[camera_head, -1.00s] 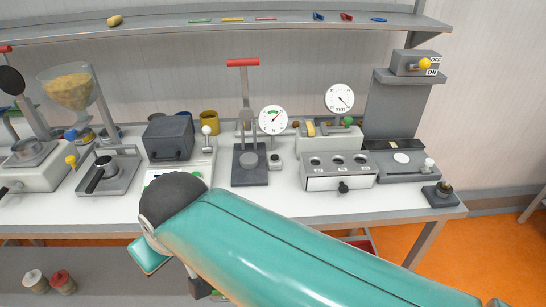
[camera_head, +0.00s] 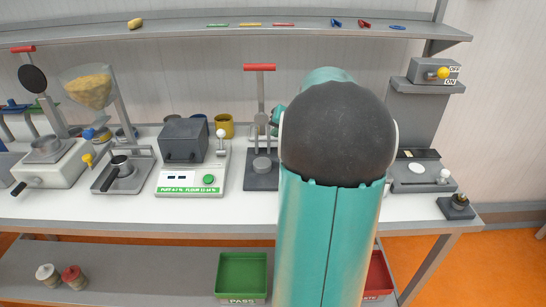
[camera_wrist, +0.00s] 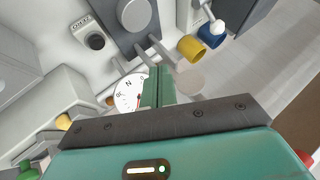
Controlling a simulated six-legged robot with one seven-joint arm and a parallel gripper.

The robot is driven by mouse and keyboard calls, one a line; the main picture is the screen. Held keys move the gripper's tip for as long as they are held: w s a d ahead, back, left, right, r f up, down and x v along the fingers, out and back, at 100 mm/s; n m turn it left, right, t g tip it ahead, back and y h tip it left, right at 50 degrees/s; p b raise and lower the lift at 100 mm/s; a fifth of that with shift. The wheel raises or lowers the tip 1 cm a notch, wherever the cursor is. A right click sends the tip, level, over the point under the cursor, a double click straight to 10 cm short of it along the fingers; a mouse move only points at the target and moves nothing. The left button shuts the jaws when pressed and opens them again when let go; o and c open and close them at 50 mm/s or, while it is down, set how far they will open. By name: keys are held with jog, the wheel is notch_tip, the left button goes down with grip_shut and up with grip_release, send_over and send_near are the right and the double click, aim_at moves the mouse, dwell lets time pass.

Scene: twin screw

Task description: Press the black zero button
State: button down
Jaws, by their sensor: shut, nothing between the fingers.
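A black round button (camera_wrist: 95,41) sits on a small pale block with a label that I cannot read clearly, in the upper left of the wrist view. In the head view my arm hides this block. My gripper (camera_wrist: 158,88) is shut and empty in the wrist view. Its fingertips are apart from the button, below and to the right of it in the picture. The white N dial (camera_wrist: 128,92) lies just left of the fingers.
The grey press with a red handle (camera_head: 259,68) stands beside my arm; its round plate (camera_wrist: 134,13) is near the button. Yellow cup (camera_wrist: 191,47) and blue cup (camera_wrist: 210,36) stand close by. The bench front is clear there.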

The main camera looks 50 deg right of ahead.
jog(key=shift+m+h, duration=0.3)
jog(key=shift+m, duration=0.2)
jog(key=d, duration=0.1)
jog(key=s+d, duration=0.1)
jog(key=d, duration=0.1)
jog(key=d+f, duration=0.1)
jog(key=shift+s+d+f, duration=0.1)
jog(key=shift+s+d, duration=0.2)
jog(key=shift+s, duration=0.05)
jog(key=shift+f, duration=0.1)
jog(key=shift+f, duration=4.35)
jog(key=shift+f, duration=0.4)
jog(key=shift+f, duration=0.5)
jog(key=shift+r, duration=0.95)
